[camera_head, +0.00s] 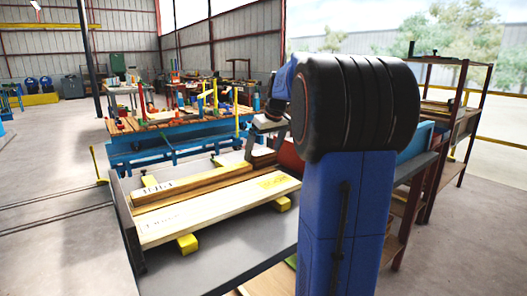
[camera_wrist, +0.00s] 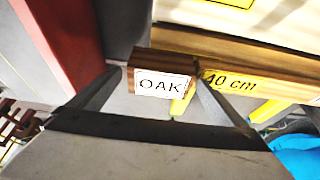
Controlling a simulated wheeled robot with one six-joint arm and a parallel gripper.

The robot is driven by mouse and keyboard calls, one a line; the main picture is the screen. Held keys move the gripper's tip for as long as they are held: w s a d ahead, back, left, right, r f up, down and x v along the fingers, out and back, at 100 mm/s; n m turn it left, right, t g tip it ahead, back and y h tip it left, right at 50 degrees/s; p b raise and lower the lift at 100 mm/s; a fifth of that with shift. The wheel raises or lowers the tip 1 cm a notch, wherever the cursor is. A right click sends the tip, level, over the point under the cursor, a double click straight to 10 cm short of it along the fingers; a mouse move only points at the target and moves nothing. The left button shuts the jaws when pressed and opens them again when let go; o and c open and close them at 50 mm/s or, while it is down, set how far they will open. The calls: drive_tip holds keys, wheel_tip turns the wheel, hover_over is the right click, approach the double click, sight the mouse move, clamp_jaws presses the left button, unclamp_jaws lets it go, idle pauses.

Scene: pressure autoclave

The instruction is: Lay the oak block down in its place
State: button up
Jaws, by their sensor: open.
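In the wrist view the oak block (camera_wrist: 150,64) is dark brown, with a white OAK label on the face towards me. It lies between the two fingers of my open gripper (camera_wrist: 160,85), with a finger close to each side. I cannot tell whether either finger touches it. In the head view my gripper (camera_head: 258,150) is over the right end of the boards, partly hidden by my arm. I cannot pick out the oak block there.
In the head view a long pale board (camera_head: 215,214) lies in front of a brown beam (camera_head: 195,183), with yellow supports (camera_head: 187,244) beneath. The grey bench top (camera_head: 225,262) is clear at the front. A blue workbench (camera_head: 150,155) with clutter stands behind.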

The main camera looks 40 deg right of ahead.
drive_tip(key=v, duration=1.2)
idle(0.3)
